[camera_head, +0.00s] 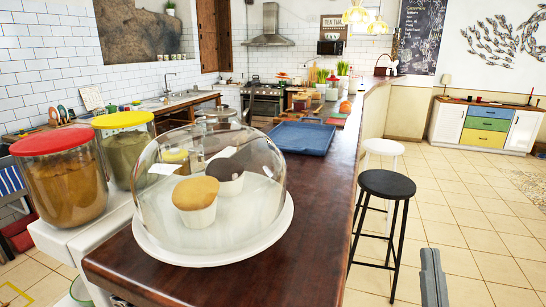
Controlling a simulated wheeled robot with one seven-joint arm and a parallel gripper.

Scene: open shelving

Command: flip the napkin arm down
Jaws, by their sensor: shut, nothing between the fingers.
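I cannot make out a napkin holder or its arm anywhere in this view. A narrow grey part that looks like the tip of my gripper (433,276) rises from the bottom edge, right of centre. It is over the tiled floor, to the right of the dark wooden counter (325,195), and apart from it. Its fingers are together, with nothing seen between them. The rest of my arm is out of the picture.
A glass dome (255,165) covers two muffins on a white stand (245,252) near the counter's front end. Jars with red (50,140) and yellow (122,119) lids stand left. A blue tray (298,137) lies behind. A black stool (387,184) stands right; open floor lies beyond.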

